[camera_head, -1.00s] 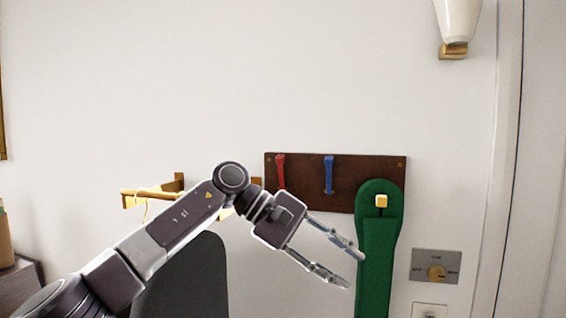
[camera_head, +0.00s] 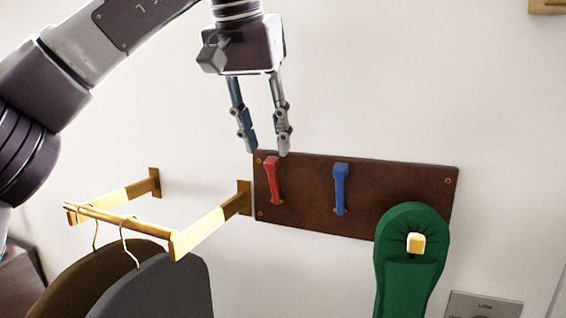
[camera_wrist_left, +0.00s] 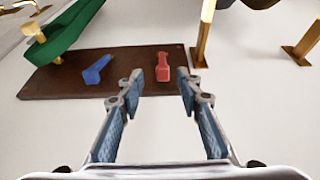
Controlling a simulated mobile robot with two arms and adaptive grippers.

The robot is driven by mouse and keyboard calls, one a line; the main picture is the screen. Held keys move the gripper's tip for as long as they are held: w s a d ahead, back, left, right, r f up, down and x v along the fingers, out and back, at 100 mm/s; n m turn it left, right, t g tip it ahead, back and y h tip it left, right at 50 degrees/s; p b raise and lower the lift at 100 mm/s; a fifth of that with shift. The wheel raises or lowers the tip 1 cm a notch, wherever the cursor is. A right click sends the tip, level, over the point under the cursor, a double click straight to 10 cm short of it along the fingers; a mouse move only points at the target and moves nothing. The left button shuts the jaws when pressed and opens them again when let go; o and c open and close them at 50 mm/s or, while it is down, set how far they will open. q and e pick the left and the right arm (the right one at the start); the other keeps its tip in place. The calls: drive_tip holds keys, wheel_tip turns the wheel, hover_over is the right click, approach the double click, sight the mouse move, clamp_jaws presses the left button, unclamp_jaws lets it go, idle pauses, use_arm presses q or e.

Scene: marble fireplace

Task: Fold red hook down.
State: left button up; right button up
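The red hook (camera_head: 272,180) is on the left part of a dark brown wall board (camera_head: 305,212), its wider end at the top. My left gripper (camera_head: 268,152) points down just above the board, with its fingertips near the hook's top end. In the left wrist view the red hook (camera_wrist_left: 163,67) appears between and beyond the two open fingers (camera_wrist_left: 160,80). Nothing is between the fingertips, and I cannot tell the exact depth gap. The right gripper is in neither view.
A blue hook (camera_head: 340,187) is right of the red one.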

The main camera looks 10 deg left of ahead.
sight(270, 164)
use_arm(q)
drive_tip(key=x, duration=0.3)
drive_tip(key=shift+w+a+r, duration=0.1)
drive_tip(key=shift+w+a, duration=0.1)
drive_tip(key=shift+a, duration=0.1)
drive_tip(key=x, duration=0.4)
drive_tip(key=shift+p, duration=0.3)
drive_tip(key=shift+w+d+f, duration=0.1)
drive_tip(key=shift+f, duration=0.5)
drive_tip(key=shift+w+f, duration=0.15)
drive_tip(key=shift+f, duration=0.05)
drive_tip(key=shift+c, duration=0.6)
clamp_jaws()
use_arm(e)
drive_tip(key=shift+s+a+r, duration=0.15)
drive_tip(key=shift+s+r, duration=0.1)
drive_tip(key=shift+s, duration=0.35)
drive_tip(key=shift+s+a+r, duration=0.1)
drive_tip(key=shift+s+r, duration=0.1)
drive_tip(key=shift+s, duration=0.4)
